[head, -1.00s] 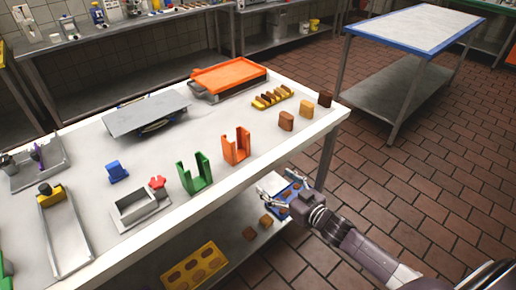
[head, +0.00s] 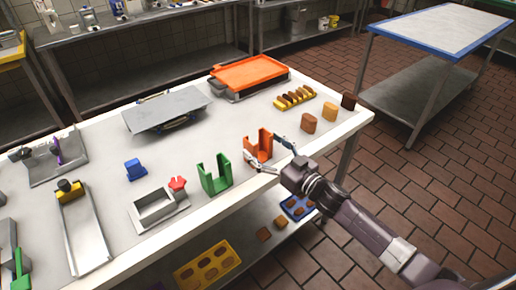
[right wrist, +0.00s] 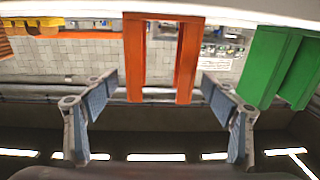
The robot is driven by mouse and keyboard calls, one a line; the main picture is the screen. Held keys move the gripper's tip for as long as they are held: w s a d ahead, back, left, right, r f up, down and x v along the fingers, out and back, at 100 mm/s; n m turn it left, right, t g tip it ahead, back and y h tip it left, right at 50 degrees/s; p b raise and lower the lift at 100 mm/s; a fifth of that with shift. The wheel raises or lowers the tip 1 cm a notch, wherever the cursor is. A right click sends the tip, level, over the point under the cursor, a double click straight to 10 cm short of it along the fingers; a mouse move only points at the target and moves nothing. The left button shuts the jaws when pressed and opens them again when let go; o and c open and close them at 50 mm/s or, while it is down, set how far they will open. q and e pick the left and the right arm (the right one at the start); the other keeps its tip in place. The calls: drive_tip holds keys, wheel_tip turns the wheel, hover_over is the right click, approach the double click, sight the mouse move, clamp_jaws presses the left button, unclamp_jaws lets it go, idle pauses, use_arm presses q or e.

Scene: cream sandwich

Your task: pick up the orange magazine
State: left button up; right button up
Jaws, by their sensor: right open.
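The orange magazine (head: 262,148), an upright U-shaped holder with two tall sides, stands near the front edge of the white table. In the right wrist view, which looks upside down, it (right wrist: 187,60) hangs from the top centre. My right gripper (head: 268,154) is open at the table's front edge, close to the magazine. In the right wrist view its two fingers (right wrist: 160,88) are spread to the left and right of the magazine, with gaps on both sides. I cannot tell whether the fingertips reach past its near face. My left gripper is not in view.
A green magazine (head: 214,176) stands close by on the left; it also shows in the right wrist view (right wrist: 268,65). Brown and tan blocks (head: 309,122) stand to the right. An orange-topped tray (head: 250,73) lies behind. A lower shelf holds a yellow tray (head: 207,268).

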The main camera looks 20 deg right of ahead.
drive_tip(key=shift+x, duration=1.35)
drive_tip(key=shift+c, duration=0.6)
drive_tip(key=c, duration=1.2)
